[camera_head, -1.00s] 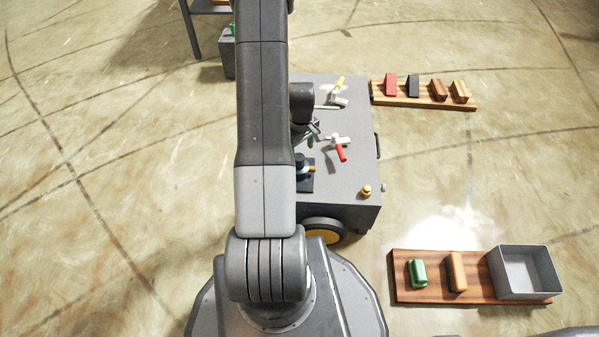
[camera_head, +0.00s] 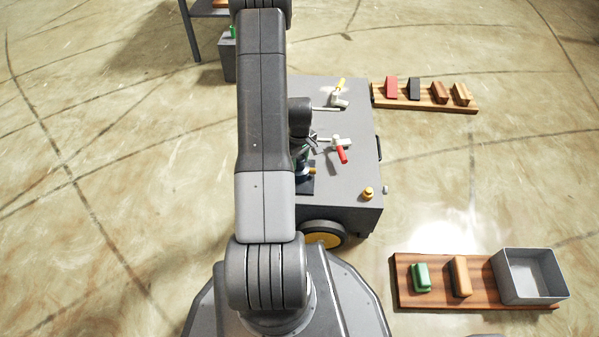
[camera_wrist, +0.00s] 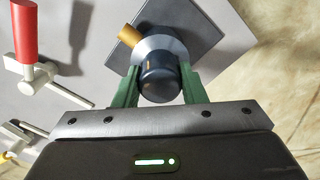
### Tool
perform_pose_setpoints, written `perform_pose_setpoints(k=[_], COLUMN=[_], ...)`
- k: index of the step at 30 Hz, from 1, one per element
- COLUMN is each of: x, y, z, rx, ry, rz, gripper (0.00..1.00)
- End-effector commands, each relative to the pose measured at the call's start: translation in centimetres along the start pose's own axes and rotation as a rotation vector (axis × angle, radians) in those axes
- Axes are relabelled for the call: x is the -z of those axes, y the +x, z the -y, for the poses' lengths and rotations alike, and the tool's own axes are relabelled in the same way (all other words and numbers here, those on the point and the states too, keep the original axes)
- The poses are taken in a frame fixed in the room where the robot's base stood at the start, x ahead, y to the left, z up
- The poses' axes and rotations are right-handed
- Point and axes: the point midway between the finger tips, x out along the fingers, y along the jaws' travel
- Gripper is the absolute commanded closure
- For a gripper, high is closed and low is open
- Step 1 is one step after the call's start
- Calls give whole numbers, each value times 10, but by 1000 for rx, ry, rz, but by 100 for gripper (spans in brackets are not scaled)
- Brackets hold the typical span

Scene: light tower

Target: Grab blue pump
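The blue pump (camera_wrist: 160,82) is a dark blue upright cylinder with a pale grey collar and a brass-coloured spout, on a dark square plate (camera_wrist: 186,32). In the wrist view my gripper (camera_wrist: 161,86) is open, with one green finger on each side of the pump's blue top. Whether the fingers touch it is hard to tell. In the head view my arm hides most of the pump, and only a small part (camera_head: 306,170) shows beside my gripper (camera_head: 303,152).
The pump stands on a grey wheeled cart (camera_head: 335,205). A red-handled clamp (camera_head: 341,152) and a yellow-handled clamp (camera_head: 339,92) are close by. A brass knob (camera_head: 368,193) is at the cart's near right. Wooden boards with blocks (camera_head: 461,277) lie to the right.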

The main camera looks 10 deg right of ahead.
Motion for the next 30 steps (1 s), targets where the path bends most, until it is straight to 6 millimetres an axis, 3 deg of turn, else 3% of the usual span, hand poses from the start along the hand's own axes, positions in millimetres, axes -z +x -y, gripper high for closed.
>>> perform_pose_setpoints(k=[1, 3, 17, 30], x=[0, 0, 0, 1], y=[0, 0, -7, -79], z=[0, 0, -1, -1], rx=[0, 0, -1, -3], ry=[0, 0, 0, 0], rz=[0, 0, -2, -4], gripper=[90, 100, 100, 100])
